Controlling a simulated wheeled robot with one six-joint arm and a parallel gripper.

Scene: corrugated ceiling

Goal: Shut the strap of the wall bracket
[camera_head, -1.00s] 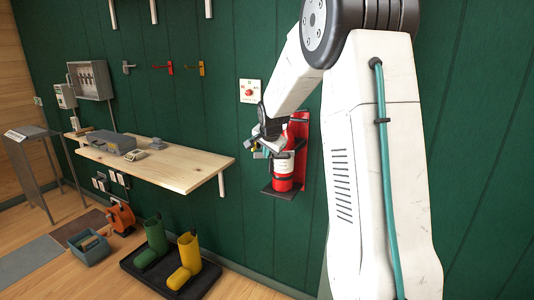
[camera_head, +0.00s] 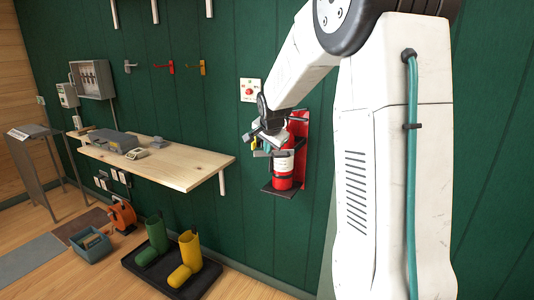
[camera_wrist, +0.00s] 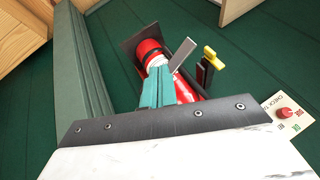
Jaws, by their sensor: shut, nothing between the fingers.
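The wall bracket (camera_head: 301,162) is a red back plate with a dark shelf on the green wall. A red fire extinguisher (camera_head: 283,171) with a pale label stands upright in it. A grey strap (camera_head: 262,154) sticks out from the extinguisher's left side, away from the wall; it seems to be the grey bar (camera_wrist: 183,54) in the wrist view. My gripper (camera_wrist: 159,72) has teal fingers, shut and empty. In the wrist view they overlap the extinguisher (camera_wrist: 150,52) and lie close beside the bar; contact cannot be told. My wrist partly hides the extinguisher's top.
A wooden wall shelf (camera_head: 190,167) ends just left of the bracket. Green and yellow boots stand on a black tray (camera_head: 205,279) below. The floor under the bracket is clear.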

